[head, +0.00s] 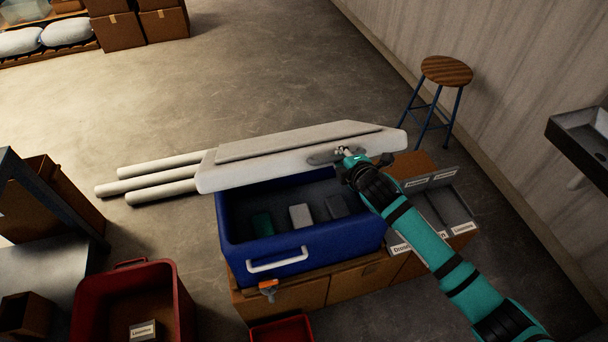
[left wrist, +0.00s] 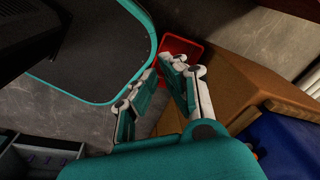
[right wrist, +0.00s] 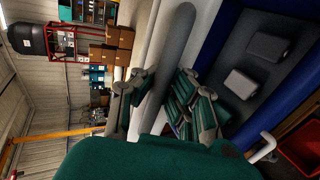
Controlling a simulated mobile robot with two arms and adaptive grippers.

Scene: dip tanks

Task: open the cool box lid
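The blue cool box (head: 305,250) stands on a wooden bench, its front handle (head: 277,261) white. Its white lid (head: 270,175) is raised and tilted at the back, so the inside shows. Inside lie a green block (head: 262,225), a pale block (head: 300,216) and a dark block (head: 337,206). My right gripper (head: 349,157) is at the lid's near face, beside a grey fitting. In the right wrist view its fingers (right wrist: 163,80) are apart, with the lid behind or between them; contact is unclear. My left gripper (left wrist: 167,75) is open and empty, low in front of the bench.
A large red bin (head: 178,300) stands at front left and a small red bin (head: 281,331) before the bench. Labelled trays (head: 440,205) lie right of the box. A stool (head: 446,72) stands behind. Floor behind the lid is clear.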

